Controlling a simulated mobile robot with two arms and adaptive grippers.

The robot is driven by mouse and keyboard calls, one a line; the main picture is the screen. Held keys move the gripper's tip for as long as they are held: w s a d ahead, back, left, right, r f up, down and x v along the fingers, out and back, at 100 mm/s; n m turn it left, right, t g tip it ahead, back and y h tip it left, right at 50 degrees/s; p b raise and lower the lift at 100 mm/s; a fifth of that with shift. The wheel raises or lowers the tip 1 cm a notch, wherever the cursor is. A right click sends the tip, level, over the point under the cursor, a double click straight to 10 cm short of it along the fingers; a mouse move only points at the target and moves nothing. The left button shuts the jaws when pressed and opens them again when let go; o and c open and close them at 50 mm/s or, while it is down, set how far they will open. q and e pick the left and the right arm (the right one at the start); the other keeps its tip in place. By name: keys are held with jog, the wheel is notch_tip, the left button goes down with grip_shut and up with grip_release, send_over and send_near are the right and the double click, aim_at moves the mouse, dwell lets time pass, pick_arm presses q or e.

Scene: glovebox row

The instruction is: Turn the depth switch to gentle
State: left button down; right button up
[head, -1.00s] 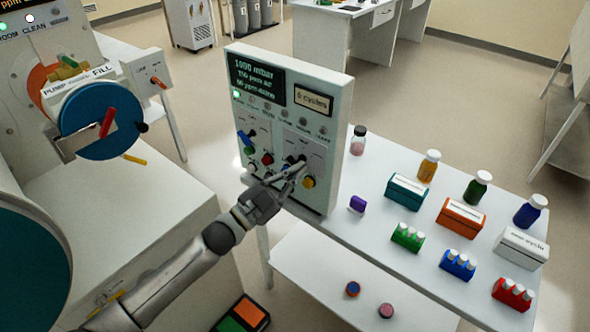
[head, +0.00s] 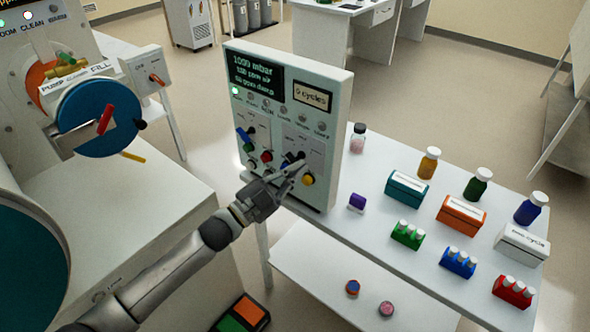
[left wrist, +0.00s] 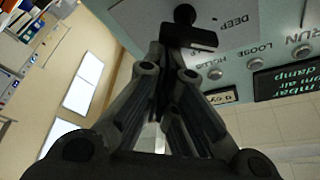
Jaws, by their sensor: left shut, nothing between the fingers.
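A white control panel (head: 328,120) stands upright at the near left of the table. On its front, a black switch (head: 301,156) sits above a yellow button (head: 308,180). In the left wrist view the black switch (left wrist: 188,36) has a bar-shaped handle, with the word DEEP printed beside it. My left gripper (head: 297,167) is at the panel front, fingers shut with nothing between them. In the left wrist view its fingertips (left wrist: 178,58) are right at the switch handle and partly overlap it; contact cannot be told. A "gentle" label is not readable. My right gripper is out of view.
Close by on the panel are a red button (head: 267,157) and blue and green handles (head: 245,138). Bottles, boxes and vial racks stand on the table (head: 372,235) to the right. A machine with a blue disc (head: 99,120) is at the left.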

pick_arm(q)
jog(key=m+g, duration=0.1)
jog(key=m, duration=0.1)
jog(key=f+m, duration=0.1)
jog(key=m, duration=0.1)
jog(key=m+g, duration=0.1)
jog(key=m, duration=0.1)
jog(key=shift+w+a+f+m+g+b, duration=0.15)
jog(key=shift+a+f+m+g+b, duration=0.05)
jog(key=shift+f+m+g+b, duration=0.15)
dwell(0.7)
